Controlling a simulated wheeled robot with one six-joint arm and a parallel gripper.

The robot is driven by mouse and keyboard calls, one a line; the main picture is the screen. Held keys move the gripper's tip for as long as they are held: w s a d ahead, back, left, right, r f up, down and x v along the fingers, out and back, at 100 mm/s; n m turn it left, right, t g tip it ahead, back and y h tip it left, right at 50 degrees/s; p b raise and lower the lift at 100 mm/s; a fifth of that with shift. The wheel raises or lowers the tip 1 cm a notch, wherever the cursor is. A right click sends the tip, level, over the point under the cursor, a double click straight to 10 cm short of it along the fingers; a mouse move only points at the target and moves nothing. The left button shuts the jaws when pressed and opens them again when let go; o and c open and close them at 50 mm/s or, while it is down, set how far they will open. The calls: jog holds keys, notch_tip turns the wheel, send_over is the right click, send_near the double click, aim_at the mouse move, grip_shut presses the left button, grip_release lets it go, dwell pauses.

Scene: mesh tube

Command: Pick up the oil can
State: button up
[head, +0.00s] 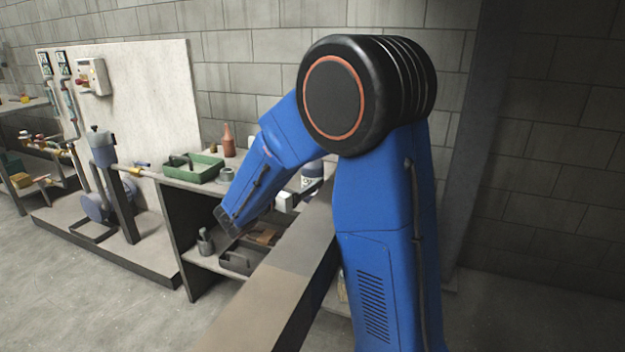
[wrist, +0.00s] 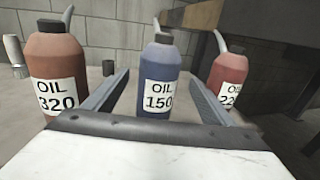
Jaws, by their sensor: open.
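Three oil cans stand in a row in the wrist view. A brown can (wrist: 56,69) labelled 320 is at the left, a blue can (wrist: 162,65) labelled 150 is in the middle, and a red can (wrist: 228,76) with a partly hidden label is at the right. My gripper (wrist: 160,85) is open, its two fingers reaching forward on either side of the blue can's lower part. I cannot tell whether they touch it. In the head view my blue arm hides most of this spot; a dark blue can with a white label (head: 311,180) shows partly beside it.
A green tray (head: 193,168) and a reddish-brown bottle (head: 228,139) stand on the bench to the left. A grey bin (head: 240,262) sits on the lower shelf. A dark beam runs behind the red can in the wrist view. A block wall stands behind the bench.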

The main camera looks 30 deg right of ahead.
aim_at(313, 172)
jog(key=shift+x, duration=3.05)
jog(key=shift+w, duration=0.1)
jog(key=c, duration=1.3)
